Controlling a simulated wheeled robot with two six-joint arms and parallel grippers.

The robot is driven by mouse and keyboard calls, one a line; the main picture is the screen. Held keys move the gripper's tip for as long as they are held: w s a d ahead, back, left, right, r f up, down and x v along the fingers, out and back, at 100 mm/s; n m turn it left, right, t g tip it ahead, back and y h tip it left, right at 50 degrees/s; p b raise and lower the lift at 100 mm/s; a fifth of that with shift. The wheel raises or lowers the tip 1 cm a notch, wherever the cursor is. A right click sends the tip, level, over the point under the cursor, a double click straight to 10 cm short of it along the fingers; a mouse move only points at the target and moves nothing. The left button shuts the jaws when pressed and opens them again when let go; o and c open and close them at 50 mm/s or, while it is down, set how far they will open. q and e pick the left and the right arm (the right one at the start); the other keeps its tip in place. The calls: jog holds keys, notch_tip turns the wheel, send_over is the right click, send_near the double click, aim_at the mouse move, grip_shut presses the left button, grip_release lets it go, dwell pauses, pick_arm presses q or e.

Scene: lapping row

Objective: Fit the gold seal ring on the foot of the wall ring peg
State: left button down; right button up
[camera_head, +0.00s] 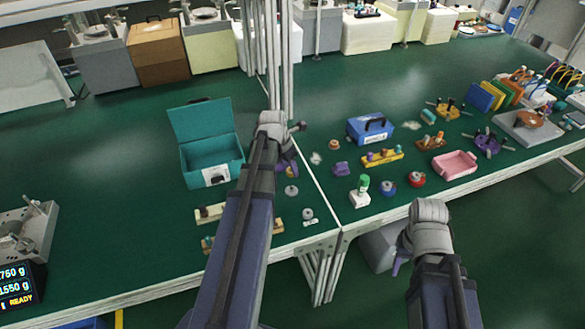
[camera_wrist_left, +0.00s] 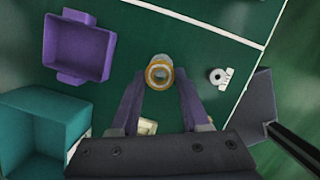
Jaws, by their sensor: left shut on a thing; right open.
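The gold seal ring (camera_wrist_left: 152,83) shows in the left wrist view between the purple fingertips of my left gripper (camera_wrist_left: 159,88), which is shut on it. A pale round part (camera_wrist_left: 160,60) shows just beyond the ring and in line with it. I cannot tell whether this is the wall ring peg, or whether the ring is around it or above it. In the head view my left forearm and wrist hide much of this spot. A grey round piece (camera_head: 292,190) lies just below the left gripper there. My right gripper (camera_head: 399,264) is open and empty in front of the table's edge.
A purple tray (camera_wrist_left: 77,50) and an open teal box (camera_head: 209,157) stand near my left gripper. A small white stand with a grey disc (camera_head: 308,216) is near the front edge. Several small parts and a pink tray (camera_head: 455,164) lie right of the seam.

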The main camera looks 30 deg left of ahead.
pick_arm(q)
jog(key=shift+f, duration=0.15)
jog(key=b, duration=0.6)
send_over(290, 191)
notch_tip(290, 191, down, 6)
jog(key=shift+s+r, duration=0.1)
jog(key=shift+r, duration=0.1)
jog(key=shift+d+f+b, duration=0.1)
jog(key=shift+f+b, duration=1.5)
jog(key=shift+f, duration=0.1)
dwell(0.9)
jog(key=shift+c, duration=1.5)
grip_release()
jog(key=shift+r, duration=0.1)
jog(key=shift+r, duration=0.15)
jog(key=p+v, duration=0.7)
jog(key=shift+s+r+p, duration=0.15)
jog(key=shift+r+p, duration=0.05)
jog(key=shift+p, duration=0.1)
